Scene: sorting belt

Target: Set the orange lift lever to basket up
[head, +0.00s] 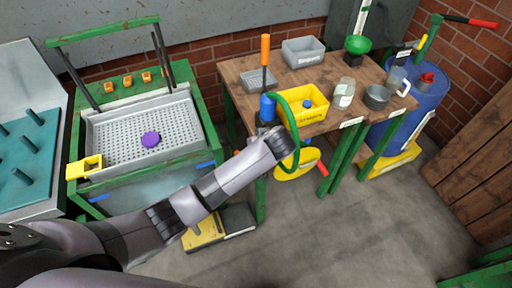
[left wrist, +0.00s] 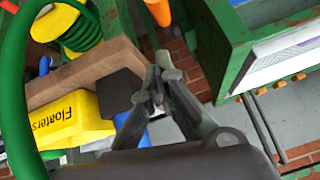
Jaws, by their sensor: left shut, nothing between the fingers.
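An orange grip (head: 265,48) tops a dark upright shaft at the left end of the wooden table in the head view; I take it for the lift lever. In the left wrist view an orange cylinder (left wrist: 160,12) shows at the top edge; I cannot tell whether it is the same part. My left gripper (left wrist: 160,72) is shut and empty, with its fingertips near a dark block (left wrist: 122,92) at the table edge. In the head view its fingers are largely hidden by my wrist. The perforated basket (head: 110,135) sits in the green-framed tank, with a purple disc inside.
A green hose (head: 297,140) loops close around my wrist. A yellow bin (head: 302,112) and a grey tray (head: 303,52) stand on the wooden table (head: 240,75). A yellow-and-black pedal unit (head: 205,232) is on the floor.

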